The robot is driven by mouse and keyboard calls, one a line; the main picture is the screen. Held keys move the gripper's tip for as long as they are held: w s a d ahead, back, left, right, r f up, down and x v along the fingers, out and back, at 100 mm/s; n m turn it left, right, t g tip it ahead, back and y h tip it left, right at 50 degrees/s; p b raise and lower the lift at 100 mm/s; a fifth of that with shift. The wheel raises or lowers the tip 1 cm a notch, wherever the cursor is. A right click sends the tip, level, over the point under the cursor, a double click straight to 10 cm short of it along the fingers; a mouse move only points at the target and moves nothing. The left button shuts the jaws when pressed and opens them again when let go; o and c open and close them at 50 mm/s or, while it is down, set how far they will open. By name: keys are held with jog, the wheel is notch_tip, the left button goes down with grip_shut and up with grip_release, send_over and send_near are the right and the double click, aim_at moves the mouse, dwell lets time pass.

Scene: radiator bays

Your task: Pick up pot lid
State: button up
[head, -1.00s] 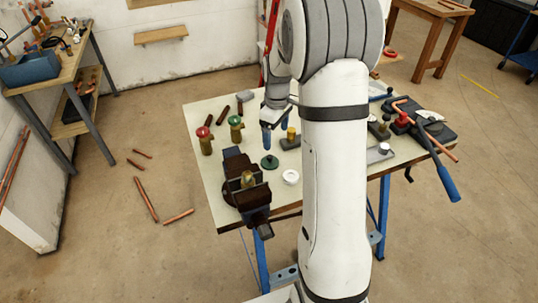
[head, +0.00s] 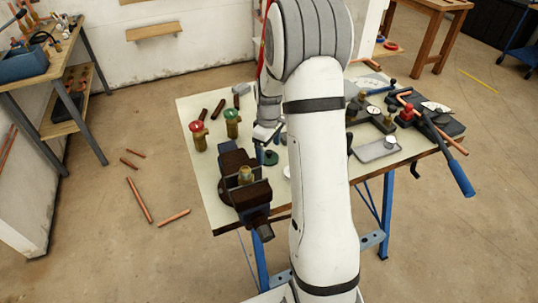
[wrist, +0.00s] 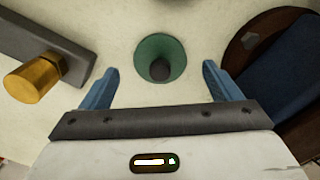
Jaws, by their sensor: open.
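The pot lid, a green disc with a dark round knob, lies on the pale bench top in the wrist view (wrist: 176,50). In the head view the lid (head: 271,158) shows small beside the vise, just below my gripper (head: 266,138). In the wrist view my gripper (wrist: 160,80) is open, with its two blue fingers spread to the left and right of the lid. The lid sits between and slightly ahead of the fingertips, centred on the knob. Nothing is held. The height gap between fingertips and lid is hard to judge.
A dark vise (head: 240,185) stands close on the left at the bench's front edge. Two brass valves, one with a red handle (head: 197,135) and one green (head: 232,123), stand behind it. A brass cylinder (wrist: 36,78) on a grey block is near the left finger.

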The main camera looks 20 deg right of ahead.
notch_tip(320, 180, down, 2)
jog(key=shift+f, duration=0.1)
jog(key=c, duration=1)
